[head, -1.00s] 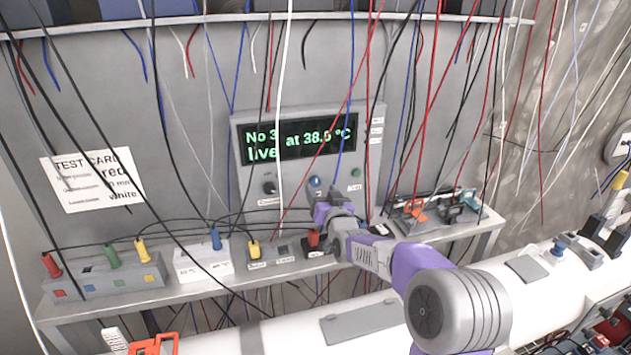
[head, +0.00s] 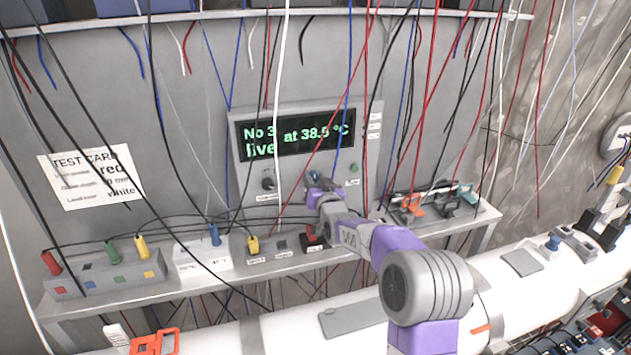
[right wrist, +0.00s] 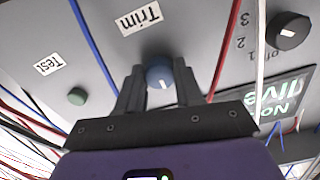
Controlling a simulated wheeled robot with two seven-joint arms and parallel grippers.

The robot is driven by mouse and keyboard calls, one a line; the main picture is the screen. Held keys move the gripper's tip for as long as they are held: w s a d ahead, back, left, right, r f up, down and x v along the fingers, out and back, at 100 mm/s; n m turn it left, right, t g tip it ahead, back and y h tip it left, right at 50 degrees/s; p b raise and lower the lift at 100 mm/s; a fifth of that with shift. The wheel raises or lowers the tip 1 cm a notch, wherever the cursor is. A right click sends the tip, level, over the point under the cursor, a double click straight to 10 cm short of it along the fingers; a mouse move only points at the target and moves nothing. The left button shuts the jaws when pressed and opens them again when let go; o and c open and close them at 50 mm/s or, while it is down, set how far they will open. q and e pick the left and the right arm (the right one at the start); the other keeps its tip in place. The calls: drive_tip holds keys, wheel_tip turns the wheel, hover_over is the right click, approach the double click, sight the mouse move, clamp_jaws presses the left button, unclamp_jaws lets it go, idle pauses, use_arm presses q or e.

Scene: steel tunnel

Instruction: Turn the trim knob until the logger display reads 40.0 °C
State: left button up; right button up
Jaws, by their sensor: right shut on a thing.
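The logger (head: 238,150) stands against the back wall. Its dark display (head: 285,134) reads "No 3 live at 38." in green, followed by a blurred last digit and °C. The blue trim knob (right wrist: 160,74) with a white mark sits below the "Trim" label (right wrist: 139,18). My right gripper (right wrist: 158,82) is shut on this knob, with one finger on each side of it. In the head view the right gripper (head: 318,188) is at the logger's lower face, and the knob is largely hidden there. My left gripper is not in view.
A black selector knob (right wrist: 288,30) and a green Test button (right wrist: 77,96) flank the trim knob. Many thin wires hang in front of the logger. A narrow shelf (head: 150,290) below carries plugs and boxes. A test card (head: 90,177) is on the left wall.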

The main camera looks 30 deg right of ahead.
drive_tip(key=shift+c, duration=0.5)
drive_tip(key=shift+f+m+b, duration=0.1)
drive_tip(key=shift+m+b, duration=0.3)
drive_tip(key=shift+b, duration=0.4)
drive_tip(key=m+b, duration=0.6)
drive_tip(key=b, duration=0.3)
drive_tip(key=shift+f+m, duration=0.1)
drive_tip(key=shift+m, duration=0.2)
drive_tip(key=shift+m+b, duration=0.4)
drive_tip(key=shift+b, duration=0.05)
drive_tip(key=shift+m+b, duration=0.65)
drive_tip(key=shift+m, duration=0.25)
drive_tip(key=m+b, duration=0.1)
drive_tip(key=m, duration=0.1)
drive_tip(key=shift+m, duration=0.4)
drive_tip(key=m+b, duration=0.1)
drive_tip(key=m, duration=0.3)
drive_tip(key=shift+r+m+b, duration=0.2)
drive_tip(key=shift+m+b, duration=0.15)
drive_tip(key=shift+m, duration=0.05)
